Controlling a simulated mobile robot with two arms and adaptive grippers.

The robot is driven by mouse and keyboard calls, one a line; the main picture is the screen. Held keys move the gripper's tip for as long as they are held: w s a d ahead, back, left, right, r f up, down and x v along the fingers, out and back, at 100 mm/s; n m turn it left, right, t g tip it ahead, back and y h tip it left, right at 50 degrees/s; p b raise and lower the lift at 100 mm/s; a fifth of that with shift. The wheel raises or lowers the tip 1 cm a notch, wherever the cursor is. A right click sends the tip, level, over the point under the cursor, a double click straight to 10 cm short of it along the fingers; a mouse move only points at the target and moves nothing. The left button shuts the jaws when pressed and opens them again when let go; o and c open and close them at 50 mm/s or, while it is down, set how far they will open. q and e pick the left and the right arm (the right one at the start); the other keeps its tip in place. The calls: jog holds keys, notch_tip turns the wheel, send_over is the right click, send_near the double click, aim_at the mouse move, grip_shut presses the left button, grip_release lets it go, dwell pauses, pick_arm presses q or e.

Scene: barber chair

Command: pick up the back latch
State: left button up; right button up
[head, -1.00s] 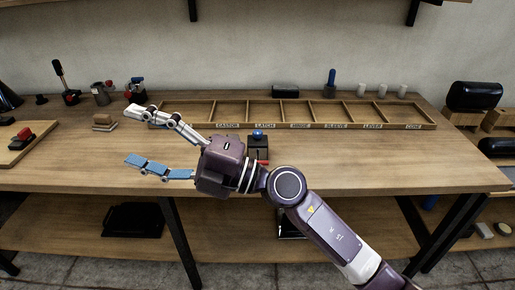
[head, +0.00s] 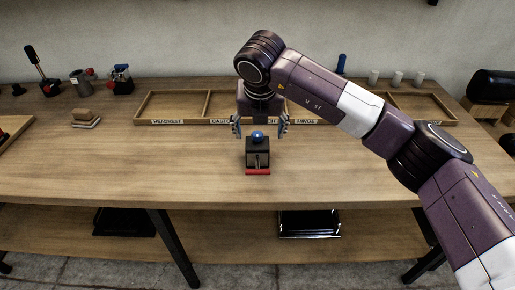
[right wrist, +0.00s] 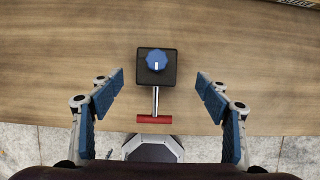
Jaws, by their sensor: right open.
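The back latch (head: 257,158) is a small black block with a blue round knob on top and a metal stem ending in a red bar. It sits on the wooden table, its red bar towards the front edge. My right gripper (head: 260,128) points down just above and behind it in the head view, open and empty. In the right wrist view the latch (right wrist: 156,66) lies between and beyond the two spread blue-padded fingers (right wrist: 159,92), with no contact visible. My left gripper is not in view.
A wooden tray (head: 165,122) with labelled compartments stands behind the latch, partly hidden by my right arm. Wooden blocks (head: 86,118) and several metal parts stand at the left. White cylinders (head: 398,78) stand at the back right. The table around the latch is mostly clear.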

aim_at(258, 140)
jog(key=shift+s+x, duration=0.2)
jog(key=shift+x, duration=0.85)
jog(key=shift+w+a+f, duration=0.15)
jog(key=shift+w+f, duration=0.05)
jog(key=shift+f, duration=0.25)
jog(key=shift+w+a+f, duration=0.1)
jog(key=shift+w+f, duration=0.1)
jog(key=shift+f, duration=0.25)
jog(key=shift+b+x, duration=0.55)
jog(key=shift+x, duration=0.5)
jog(key=shift+w, duration=0.15)
jog(key=c, duration=1.9)
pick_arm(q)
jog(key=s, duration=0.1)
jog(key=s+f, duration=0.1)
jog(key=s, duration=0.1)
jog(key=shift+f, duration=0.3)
pick_arm(e)
jog(key=shift+o, duration=0.2)
jog(key=shift+r, duration=0.1)
